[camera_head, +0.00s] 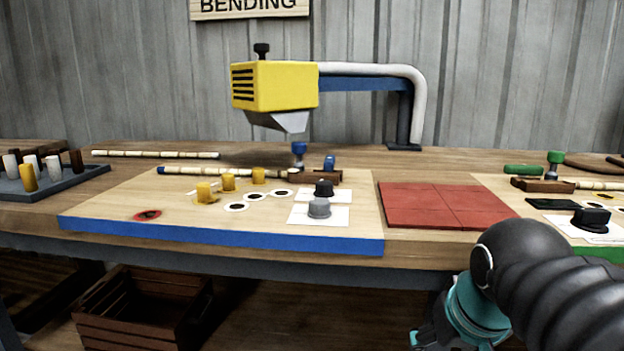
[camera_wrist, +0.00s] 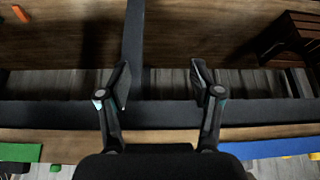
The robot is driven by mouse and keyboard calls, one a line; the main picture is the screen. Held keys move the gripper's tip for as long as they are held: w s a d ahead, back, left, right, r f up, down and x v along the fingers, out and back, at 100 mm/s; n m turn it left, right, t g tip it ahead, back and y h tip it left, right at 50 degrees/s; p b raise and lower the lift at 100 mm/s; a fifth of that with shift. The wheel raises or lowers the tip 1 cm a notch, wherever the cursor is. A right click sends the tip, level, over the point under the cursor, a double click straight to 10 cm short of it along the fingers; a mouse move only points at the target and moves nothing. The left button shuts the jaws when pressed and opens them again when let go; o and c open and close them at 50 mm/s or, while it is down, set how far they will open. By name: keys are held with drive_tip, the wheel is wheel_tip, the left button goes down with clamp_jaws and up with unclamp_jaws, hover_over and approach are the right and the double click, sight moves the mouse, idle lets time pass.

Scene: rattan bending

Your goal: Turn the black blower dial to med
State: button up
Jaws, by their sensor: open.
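A black dial (camera_head: 324,188) stands on a white label card on the blue-edged board, just behind a grey dial (camera_head: 319,208) on its own card. Another black dial (camera_head: 591,218) sits on a white card on the green-edged board at the far right. The dial markings are too small to read. The yellow blower (camera_head: 275,85) hangs over the blue-edged board, with a black knob on top. My gripper (camera_wrist: 160,80) is open and empty in the wrist view, away from the dials; in the head view its end is low, in front of the table, partly cut off.
The blue-edged board (camera_head: 130,218) holds yellow pegs, white rings and a rattan stick. Red tiles (camera_head: 445,205) lie between the two boards. A peg tray (camera_head: 60,187) stands at left. A wooden crate (camera_head: 135,310) is below the table; it also shows in the wrist view (camera_wrist: 283,45).

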drive_tip(key=shift+n, duration=0.6)
drive_tip(key=w+a+r, duration=0.2)
drive_tip(key=w+r, duration=0.3)
drive_tip(key=r, duration=0.1)
drive_tip(key=w+a+r+p, duration=0.1)
drive_tip(key=w+a+r, duration=0.2)
drive_tip(key=w+r, duration=0.2)
drive_tip(key=w+a+r, duration=0.2)
drive_tip(key=w+r, duration=0.4)
drive_tip(key=r, duration=0.1)
drive_tip(key=shift+w+a+r+p, duration=0.15)
drive_tip(key=shift+r+p, duration=0.1)
drive_tip(key=shift+p, duration=0.15)
drive_tip(key=w+a+r, duration=0.5)
drive_tip(key=w, duration=0.1)
drive_tip(key=n+g+p, duration=0.1)
drive_tip(key=p, duration=0.1)
approach(324, 183)
drive_tip(key=shift+y, duration=0.4)
drive_tip(key=b+x, duration=0.1)
drive_tip(key=x, duration=0.2)
drive_tip(key=b+x, duration=0.1)
drive_tip(key=x, duration=0.2)
drive_tip(key=b+x, duration=0.2)
drive_tip(key=x, duration=0.1)
drive_tip(key=shift+w+d+f, duration=0.15)
drive_tip(key=shift+d+f, duration=0.2)
drive_tip(key=shift+d, duration=0.05)
drive_tip(key=c, duration=1.1)
